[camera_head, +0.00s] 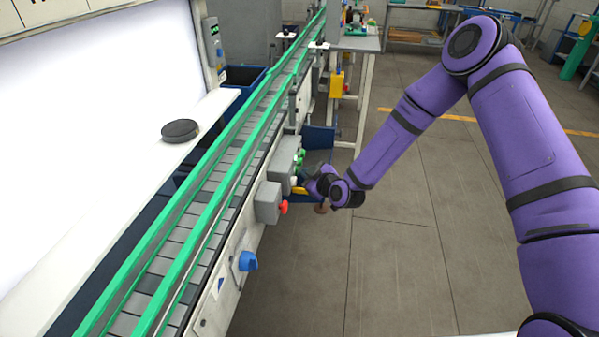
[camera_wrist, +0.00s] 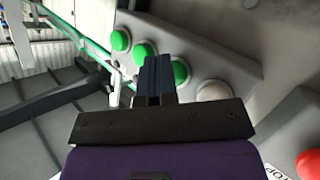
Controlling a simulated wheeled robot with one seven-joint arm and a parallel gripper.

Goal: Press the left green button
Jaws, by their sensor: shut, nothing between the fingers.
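A row of green buttons sits on a grey control box (camera_head: 283,162) on the conveyor's side. The wrist view shows three: one at the far upper left (camera_wrist: 121,40), a middle one (camera_wrist: 143,52) and one just right of my fingers (camera_wrist: 180,72). A whitish round button (camera_wrist: 213,91) follows at the right end of the row. My gripper (camera_wrist: 157,62) is shut and empty, its fingertips over the row between the middle and right green buttons, partly covering both. Whether the tips touch a button cannot be told. In the head view, my gripper (camera_head: 302,184) is beside the box's near end.
A red stop button (camera_wrist: 308,163) sits close to the right; it also shows in the head view (camera_head: 284,208) on a grey box (camera_head: 268,202). A blue knob (camera_head: 247,261) is nearer on the conveyor (camera_head: 200,225). The floor (camera_head: 400,240) to the right is clear.

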